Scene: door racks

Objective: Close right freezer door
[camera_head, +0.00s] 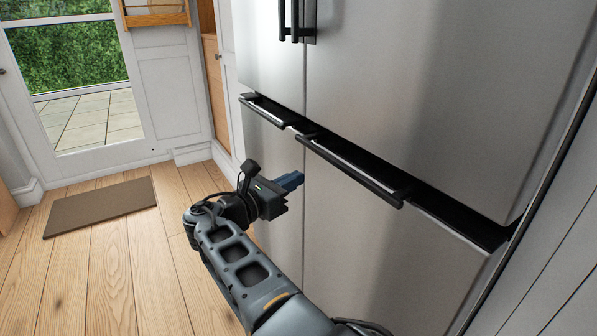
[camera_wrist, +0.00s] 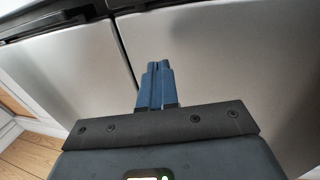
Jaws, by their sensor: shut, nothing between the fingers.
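The right freezer door (camera_head: 385,260) is the large steel panel at the lower right of the fridge, with a long bar handle (camera_head: 350,170) along its top. A dark gap runs above it, wider toward the right; I cannot tell for sure whether the door is flush. The left freezer door (camera_head: 270,150) is beside it, with a shorter handle (camera_head: 265,111). My gripper (camera_head: 298,179) has its blue fingers together, empty, in front of the seam between the two doors, below the handles. In the wrist view the fingers (camera_wrist: 159,70) point toward the right door's panel (camera_wrist: 225,60); contact cannot be told.
The upper fridge doors (camera_head: 420,80) stand above, with dark vertical handles (camera_head: 295,20). A white panel (camera_head: 560,270) borders the fridge on the right. A brown mat (camera_head: 100,208) lies on the wood floor before a glass door (camera_head: 80,80). Floor at left is clear.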

